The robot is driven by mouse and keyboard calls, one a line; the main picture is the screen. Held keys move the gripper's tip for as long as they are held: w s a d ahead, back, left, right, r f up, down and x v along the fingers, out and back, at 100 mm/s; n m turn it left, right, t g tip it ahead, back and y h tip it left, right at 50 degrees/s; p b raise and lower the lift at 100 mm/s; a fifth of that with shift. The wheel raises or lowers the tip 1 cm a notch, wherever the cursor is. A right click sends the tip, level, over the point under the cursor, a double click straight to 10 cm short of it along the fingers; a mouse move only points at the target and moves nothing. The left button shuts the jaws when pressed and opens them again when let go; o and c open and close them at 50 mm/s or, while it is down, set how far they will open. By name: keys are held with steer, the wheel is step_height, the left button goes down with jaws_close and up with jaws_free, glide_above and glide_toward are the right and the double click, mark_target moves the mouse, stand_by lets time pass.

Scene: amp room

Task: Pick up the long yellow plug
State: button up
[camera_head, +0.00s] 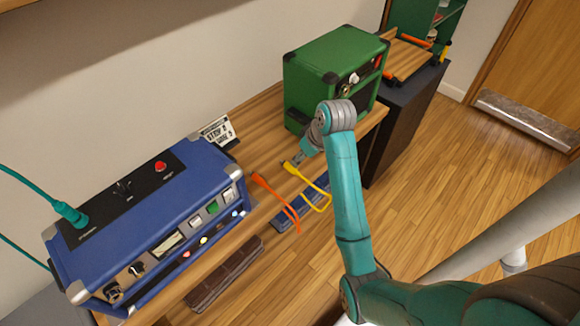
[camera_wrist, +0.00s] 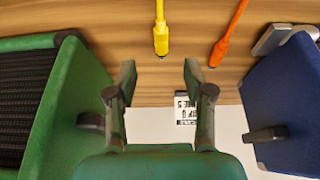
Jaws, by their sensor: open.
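The yellow plug (camera_head: 291,168) lies on the wooden bench with its yellow cable looping toward the front edge. In the wrist view the long yellow plug (camera_wrist: 161,38) is upright in the picture, centred between the finger lines but beyond the fingertips, not between them. My gripper (camera_wrist: 160,76) is open and empty. In the head view my gripper (camera_head: 304,155) is small and partly hidden by my wrist, close to the yellow plug. An orange plug (camera_head: 259,179) lies to the left of it; in the wrist view this orange plug (camera_wrist: 218,52) is to the right.
A blue amp (camera_head: 150,215) stands at left and a green amp (camera_head: 325,65) at the back, flanking the plugs. A small printed card (camera_head: 217,131) stands near the wall.

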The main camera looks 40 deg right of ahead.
mark_target(293, 168)
steer(key=x, duration=0.9)
steer(key=shift+w+f, duration=0.1)
steer(key=shift+c, duration=0.2)
jaws_close()
